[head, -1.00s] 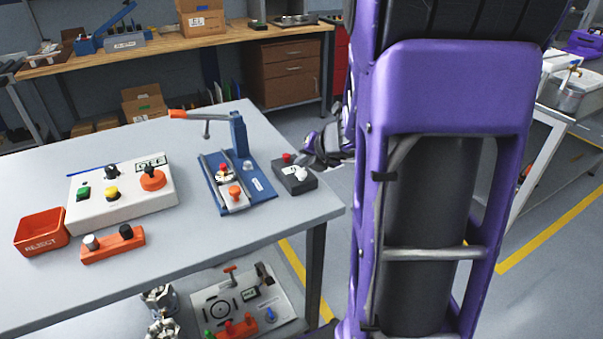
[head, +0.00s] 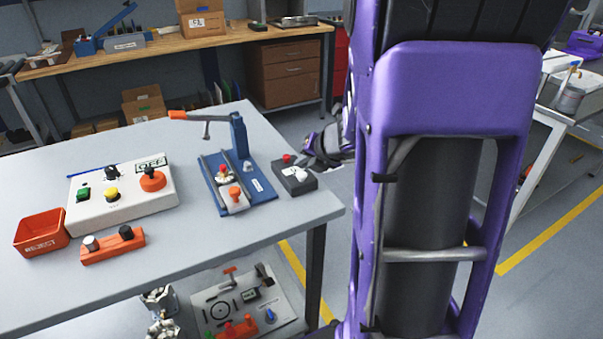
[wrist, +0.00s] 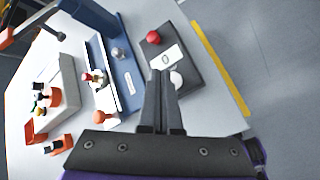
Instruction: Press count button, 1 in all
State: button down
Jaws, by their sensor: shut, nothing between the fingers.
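A dark counter box (head: 296,178) sits near the right edge of the grey table. It carries a red button (head: 287,158), a white label and a pale round button; these also show in the wrist view as the red button (wrist: 153,37), the label (wrist: 166,57) and the pale button (wrist: 176,79). I cannot read which one is marked count. My gripper (wrist: 163,73) is shut and empty, its fingertips over the box close to the label and pale button in the wrist view. In the head view my gripper (head: 313,161) is just behind the box's right side. Contact cannot be told.
A blue fixture (head: 262,190) with an orange-handled lever stands left of the box. A white control panel (head: 155,196), a red reject bin (head: 40,232) and an orange two-knob block (head: 112,247) lie farther left. Open floor is right of the table.

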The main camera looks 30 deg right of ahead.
aim_at(303, 176)
jog(key=shift+f, duration=0.2)
dwell(0.5)
jog(key=shift+f, duration=0.25)
jog(key=shift+f, duration=0.5)
dwell(0.6)
jog(key=shift+r, duration=0.1)
jog(key=shift+r+p, duration=0.8)
jog(key=shift+p, duration=0.05)
notch_tip(303, 176, up, 5)
jog(key=p, duration=0.5)
dwell(0.8)
